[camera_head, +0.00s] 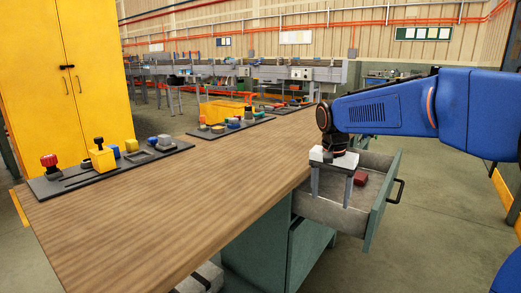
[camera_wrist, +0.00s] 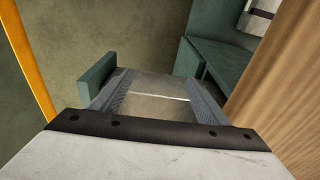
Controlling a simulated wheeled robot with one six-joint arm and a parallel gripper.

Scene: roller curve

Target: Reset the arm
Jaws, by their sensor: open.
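My gripper (camera_head: 331,199) hangs from my blue arm, pointing down over the pulled-out drawer (camera_head: 384,203) at the right side of the workbench. Its two grey fingers are spread apart with nothing between them. In the wrist view the open fingers (camera_wrist: 157,80) frame the drawer's grey floor (camera_wrist: 158,103). A small dark red block (camera_head: 360,179) lies in the drawer, just right of the fingers in the head view. I do not see the block in the wrist view. How far the fingertips are above the drawer floor I cannot tell.
The wooden workbench top (camera_head: 190,205) is mostly bare beside my gripper. A dark board (camera_head: 75,182) with a red knob, yellow block and other parts lies along its far edge. A yellow cabinet (camera_head: 75,60) stands at left. The drawer's dark handle (camera_head: 398,190) juts out.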

